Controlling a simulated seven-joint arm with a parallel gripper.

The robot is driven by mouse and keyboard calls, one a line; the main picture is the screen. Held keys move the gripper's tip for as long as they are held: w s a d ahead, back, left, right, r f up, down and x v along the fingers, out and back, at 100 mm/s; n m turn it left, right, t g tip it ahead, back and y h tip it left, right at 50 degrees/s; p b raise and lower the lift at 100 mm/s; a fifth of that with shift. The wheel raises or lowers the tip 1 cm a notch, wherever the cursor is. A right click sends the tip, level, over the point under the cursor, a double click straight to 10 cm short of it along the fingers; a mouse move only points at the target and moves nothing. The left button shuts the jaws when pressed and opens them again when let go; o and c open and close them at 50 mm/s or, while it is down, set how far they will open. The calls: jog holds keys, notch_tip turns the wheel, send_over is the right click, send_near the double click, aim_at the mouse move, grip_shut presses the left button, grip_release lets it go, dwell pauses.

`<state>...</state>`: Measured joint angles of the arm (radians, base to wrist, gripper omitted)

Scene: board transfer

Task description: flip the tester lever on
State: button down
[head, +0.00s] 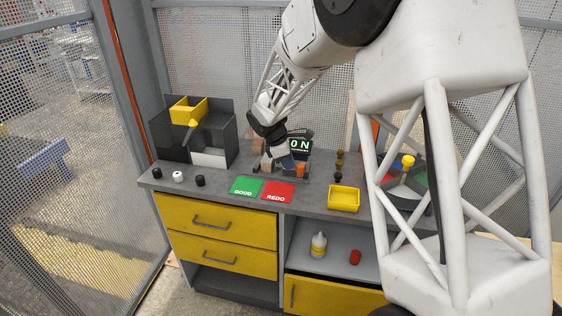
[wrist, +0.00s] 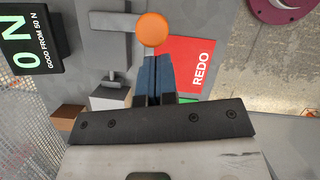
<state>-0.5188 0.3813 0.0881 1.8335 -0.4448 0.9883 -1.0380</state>
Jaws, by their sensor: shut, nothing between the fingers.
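The tester's display (head: 300,144) reads "0 N"; in the wrist view the display (wrist: 25,45) also reads "GOOD FROM 50 N". An orange round knob (head: 300,171), apparently the lever's end, is beside the tester at the back of the bench. In the wrist view the orange knob (wrist: 152,29) lies just beyond my fingertips. My gripper (head: 286,162) is shut and empty, its dark blue fingers (wrist: 153,60) together. I cannot tell whether they touch the knob.
A green GOOD pad (head: 245,186) and red REDO pad (head: 278,192) lie in front. A yellow tray (head: 343,198) is to the right. Dark bins (head: 218,125) stand at left. Small black and white knobs (head: 178,176) line the left front edge.

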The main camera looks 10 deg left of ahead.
aim_at(301, 169)
jog(key=shift+d, duration=0.25)
jog(key=shift+s+d+n, duration=0.1)
jog(key=shift+d+n, duration=0.35)
jog(key=shift+n, duration=0.15)
dwell(0.5)
jog(key=shift+s+d+n+t+y, duration=0.15)
jog(key=shift+d+n+t, duration=0.2)
jog(key=shift+d+n, duration=0.3)
jog(key=shift+s+d+n+t+y, duration=0.15)
jog(key=shift+d+n+t, duration=0.25)
jog(key=shift+n, duration=0.35)
jog(key=w+d+n+t+y, duration=0.1)
jog(key=w+d+n+y, duration=0.1)
jog(key=d+n, duration=0.4)
jog(key=shift+w+d+n, duration=0.3)
jog(key=shift+w+d, duration=0.05)
jog(key=shift+w, duration=0.1)
jog(key=shift+s, duration=0.1)
